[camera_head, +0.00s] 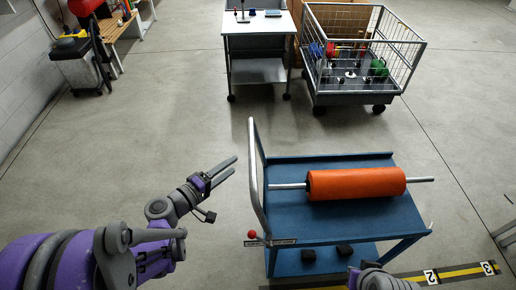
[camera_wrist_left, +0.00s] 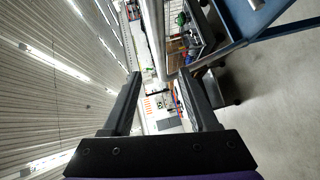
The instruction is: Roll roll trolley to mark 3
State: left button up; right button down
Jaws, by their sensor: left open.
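The blue roll trolley (camera_head: 335,222) stands at the lower right, with an orange roll (camera_head: 355,184) on a steel bar across its top. Its grey upright handle (camera_head: 255,175) is on its left side, with a red knob (camera_head: 252,234) low beside it. My left gripper (camera_head: 234,165) is open and empty, just left of the handle, its fingers pointing at it. In the left wrist view the handle (camera_wrist_left: 152,35) shows ahead between the open fingers (camera_wrist_left: 160,73). The floor mark 3 (camera_head: 488,268) is right of the trolley. My right gripper's fingers are not visible.
Mark 2 (camera_head: 431,277) lies on the same yellow-black floor strip (camera_head: 460,272). A white-topped table (camera_head: 258,22) and a wire cage cart (camera_head: 360,95) stand behind. A bench (camera_head: 128,25) is at the far left. The floor between is clear.

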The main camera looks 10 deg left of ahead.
aim_at(251, 152)
pick_arm(q)
jog(key=x, duration=1)
jog(key=shift+c, duration=0.2)
grip_shut()
jog(key=shift+d, duration=0.1)
dwell(1.0)
